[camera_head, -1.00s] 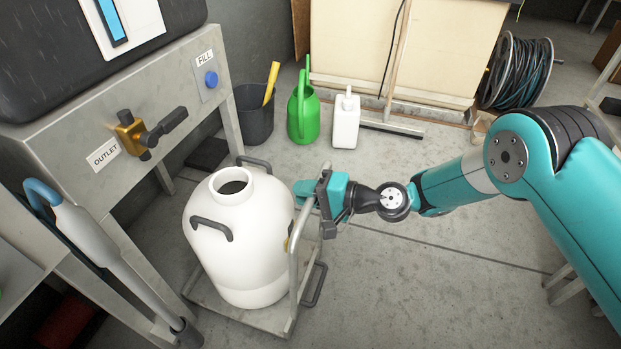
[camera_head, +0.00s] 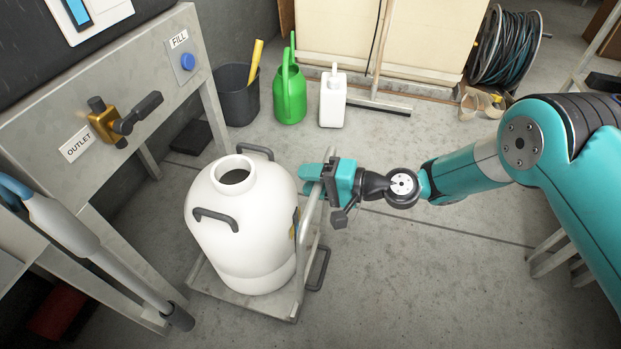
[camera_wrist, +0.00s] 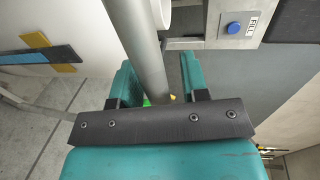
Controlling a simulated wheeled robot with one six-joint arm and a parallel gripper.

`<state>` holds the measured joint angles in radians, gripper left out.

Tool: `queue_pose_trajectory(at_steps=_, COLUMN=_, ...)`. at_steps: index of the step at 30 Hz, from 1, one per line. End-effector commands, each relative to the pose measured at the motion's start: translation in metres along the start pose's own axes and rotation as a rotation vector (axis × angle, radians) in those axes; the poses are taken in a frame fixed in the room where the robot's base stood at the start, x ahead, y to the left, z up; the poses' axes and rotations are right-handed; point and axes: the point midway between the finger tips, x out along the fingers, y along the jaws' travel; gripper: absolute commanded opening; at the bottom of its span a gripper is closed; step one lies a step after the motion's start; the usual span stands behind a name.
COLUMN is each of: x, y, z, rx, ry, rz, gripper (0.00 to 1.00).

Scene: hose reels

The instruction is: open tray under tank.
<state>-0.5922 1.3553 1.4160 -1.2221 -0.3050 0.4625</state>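The tray (camera_head: 240,298) is a low grey platform by the tank stand and carries a large white canister (camera_head: 245,225). Its upright metal handle (camera_head: 307,232) rises on the right side. In the wrist view the handle bar (camera_wrist: 146,60) runs between my two fingers (camera_wrist: 160,85), close to the left one; the exact contact is hidden. The dark tank (camera_head: 120,45) rests on the grey stand, with a brass outlet valve (camera_head: 104,121) on its front.
A dark bucket (camera_head: 238,103), a green watering can (camera_head: 290,95) and a white jug (camera_head: 332,102) stand behind. A hose reel (camera_head: 507,48) is at the back right. A grey wand (camera_head: 90,245) leans at the left. The floor right of the tray is clear.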

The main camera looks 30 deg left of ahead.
Motion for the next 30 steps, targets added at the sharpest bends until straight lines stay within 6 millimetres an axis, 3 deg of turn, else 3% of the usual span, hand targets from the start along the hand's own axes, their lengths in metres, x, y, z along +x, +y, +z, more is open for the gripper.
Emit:
queue_pose_trajectory(at_steps=13, x=-0.001, y=0.000, z=0.001, rx=0.003, ry=-0.003, rz=0.000, gripper=0.44)
queue_pose_trajectory(at_steps=17, x=-0.010, y=-0.001, z=0.001, rx=0.006, ry=-0.001, rz=0.002, gripper=0.44)
queue_pose_trajectory(at_steps=20, x=-0.028, y=-0.002, z=0.000, rx=0.008, ry=0.001, rz=0.001, gripper=0.44)
queue_pose_trajectory(at_steps=30, x=-0.115, y=-0.003, z=-0.001, rx=0.006, ry=0.003, rz=0.001, gripper=0.44)
